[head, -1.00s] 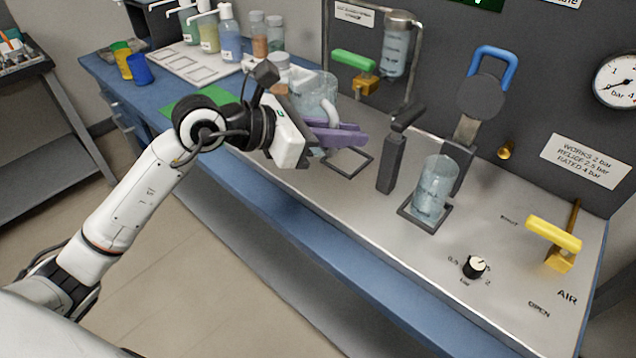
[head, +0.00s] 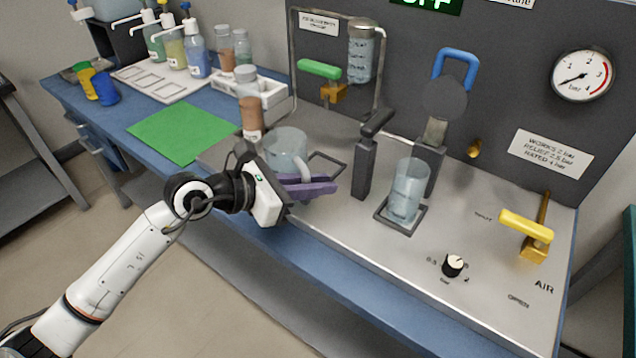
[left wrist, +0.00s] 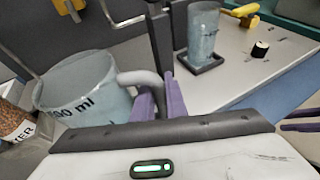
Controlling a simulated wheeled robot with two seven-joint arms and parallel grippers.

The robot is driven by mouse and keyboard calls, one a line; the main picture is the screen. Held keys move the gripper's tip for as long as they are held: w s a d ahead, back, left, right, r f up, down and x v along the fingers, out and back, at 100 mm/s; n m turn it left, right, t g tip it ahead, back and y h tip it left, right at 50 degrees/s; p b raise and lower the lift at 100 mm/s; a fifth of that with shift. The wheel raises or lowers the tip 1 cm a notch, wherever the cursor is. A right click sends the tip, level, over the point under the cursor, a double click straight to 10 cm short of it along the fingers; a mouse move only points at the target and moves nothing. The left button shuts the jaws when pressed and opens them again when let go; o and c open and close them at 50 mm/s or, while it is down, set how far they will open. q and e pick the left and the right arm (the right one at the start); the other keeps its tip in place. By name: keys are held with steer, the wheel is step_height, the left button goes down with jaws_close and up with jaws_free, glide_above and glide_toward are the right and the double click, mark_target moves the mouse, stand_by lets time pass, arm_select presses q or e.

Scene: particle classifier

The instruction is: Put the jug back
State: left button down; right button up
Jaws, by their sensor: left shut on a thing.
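The clear jug (head: 285,148) has a pale handle and stands upright. In the head view it overlaps the left side of an empty dark square frame (head: 335,163) on the metal bench top. My left gripper (head: 318,186), with purple fingers, is shut on the jug's handle. The left wrist view shows the jug (left wrist: 75,95) with "ml" lettering, its handle (left wrist: 140,78) running between the fingers. I cannot tell whether the jug's base touches the bench. Purple finger-like parts (left wrist: 300,127), perhaps my right gripper, show at that view's right edge.
A clear cylinder (head: 407,190) stands in another square frame, beside a dark post (head: 364,168). A brown jar (head: 251,118) stands behind the jug. A green mat (head: 183,132) lies clear to the left. A yellow valve handle (head: 526,226) is at the right.

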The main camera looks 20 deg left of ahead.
arm_select(q)
steer(key=c, duration=2.2)
jaws_free()
steer(key=shift+f, duration=0.15)
steer(key=o, duration=0.4)
steer(key=shift+o, duration=0.2)
steer(key=shift+s+a+r, duration=0.1)
steer(key=shift+r, duration=0.1)
steer(key=b+v, duration=0.1)
steer(key=v, duration=1)
steer(key=shift+s+a+r+b, duration=0.2)
steer(key=shift+r+b, duration=0.1)
steer(key=shift+b, duration=0.05)
